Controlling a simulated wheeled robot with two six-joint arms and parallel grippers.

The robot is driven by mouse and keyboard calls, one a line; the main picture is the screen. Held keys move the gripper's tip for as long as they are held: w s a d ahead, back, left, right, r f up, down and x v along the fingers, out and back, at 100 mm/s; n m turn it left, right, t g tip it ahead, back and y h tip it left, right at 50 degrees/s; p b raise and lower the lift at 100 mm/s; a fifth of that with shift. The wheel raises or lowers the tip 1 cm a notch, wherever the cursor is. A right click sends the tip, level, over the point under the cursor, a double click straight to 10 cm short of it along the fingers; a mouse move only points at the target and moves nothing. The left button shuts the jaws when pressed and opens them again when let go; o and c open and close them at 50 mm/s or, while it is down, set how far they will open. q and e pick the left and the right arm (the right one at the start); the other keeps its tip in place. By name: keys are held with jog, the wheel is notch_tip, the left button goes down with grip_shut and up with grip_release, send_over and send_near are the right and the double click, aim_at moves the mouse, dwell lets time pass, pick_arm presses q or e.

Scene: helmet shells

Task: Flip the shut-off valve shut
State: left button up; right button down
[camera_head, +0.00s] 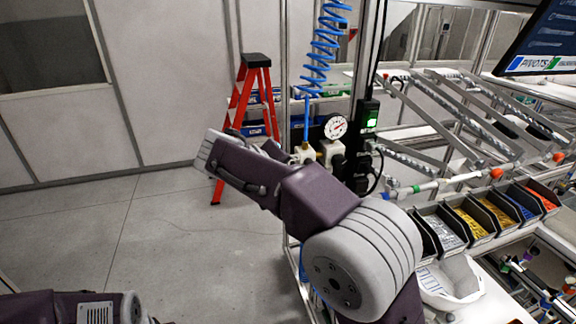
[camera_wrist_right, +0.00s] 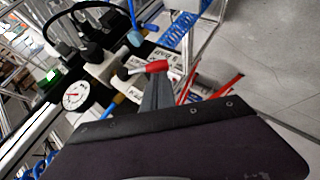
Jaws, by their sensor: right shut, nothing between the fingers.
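The shut-off valve's red lever (camera_wrist_right: 155,66) shows in the right wrist view, beside a pale fitting (camera_wrist_right: 102,68) on the air line. My right gripper (camera_wrist_right: 157,88) is shut and empty, with its grey fingertips right at the red lever. I cannot tell whether they touch it. In the head view the pale fitting (camera_head: 304,153) stands just beyond my right arm, below the coiled blue hose. There my own wrist hides the right fingertips and the lever. Only a link of my left arm shows at the bottom left; its gripper is out of view.
A pressure gauge (camera_head: 335,127) and a black box with a green light (camera_head: 369,113) are beside the valve. A coiled blue hose (camera_head: 322,45) hangs above. A red stepladder (camera_head: 256,95) stands behind. Parts bins (camera_head: 440,236) line the bench at right. The floor at left is clear.

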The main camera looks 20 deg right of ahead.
jog(key=d+f+n+t+h+b, duration=0.2)
jog(key=f+h+b, duration=0.3)
jog(key=b, duration=0.8)
jog(key=shift+d+f+n+t+h, duration=0.15)
jog(key=shift+d+n+t+h, duration=0.15)
jog(key=shift+d+n+h, duration=0.45)
jog(key=shift+a+h, duration=0.2)
jog(key=shift+h, duration=0.05)
